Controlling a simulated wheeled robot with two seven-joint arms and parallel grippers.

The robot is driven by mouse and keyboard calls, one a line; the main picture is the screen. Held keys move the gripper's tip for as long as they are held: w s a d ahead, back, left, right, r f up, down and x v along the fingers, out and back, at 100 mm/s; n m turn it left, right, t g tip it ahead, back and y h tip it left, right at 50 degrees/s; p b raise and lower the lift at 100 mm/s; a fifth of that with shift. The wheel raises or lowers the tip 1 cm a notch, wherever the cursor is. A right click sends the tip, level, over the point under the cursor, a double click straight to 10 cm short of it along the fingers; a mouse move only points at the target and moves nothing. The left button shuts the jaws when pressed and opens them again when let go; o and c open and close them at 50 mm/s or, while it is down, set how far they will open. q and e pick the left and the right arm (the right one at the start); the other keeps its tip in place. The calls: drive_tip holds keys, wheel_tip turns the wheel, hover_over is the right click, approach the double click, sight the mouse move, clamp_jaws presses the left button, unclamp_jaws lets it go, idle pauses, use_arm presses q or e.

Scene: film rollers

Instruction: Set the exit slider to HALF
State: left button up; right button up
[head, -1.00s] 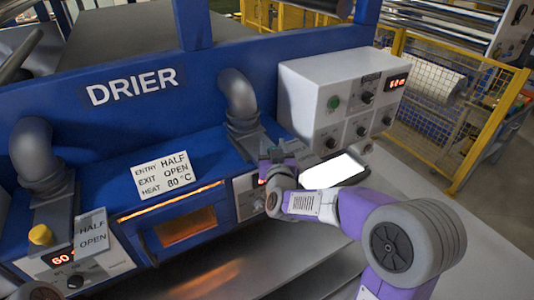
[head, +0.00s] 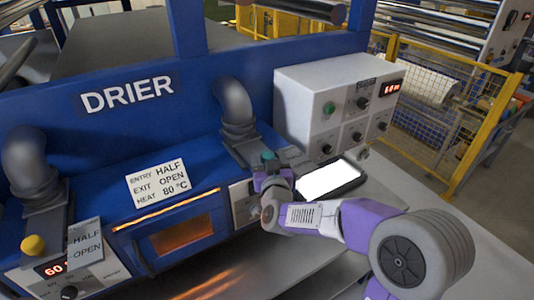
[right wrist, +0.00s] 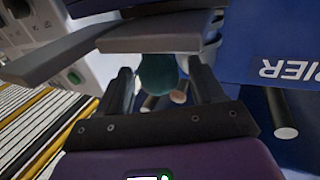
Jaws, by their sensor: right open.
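The exit slider's dark green knob (head: 269,156) is beside the right pipe on the blue drier. In the right wrist view the green knob (right wrist: 158,74) is between the two dark fingers of my right gripper (right wrist: 163,84), with gaps beside it. The gripper is open. In the head view my right gripper (head: 270,172) is at the knob, its fingers partly hidden by the wrist. A flat grey plate (right wrist: 160,36) lies beyond the knob. The exit slider's position marks are hidden. My left gripper is out of view.
A card (head: 157,181) reads entry HALF, exit OPEN, heat 80 °C. The yellow entry knob (head: 33,245) stands by a HALF/OPEN plate (head: 85,243). The right pipe (head: 235,112) and white control box (head: 335,105) stand close to my right gripper.

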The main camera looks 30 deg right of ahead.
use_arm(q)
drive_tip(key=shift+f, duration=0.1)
use_arm(e)
drive_tip(key=v, duration=0.5)
idle(0.3)
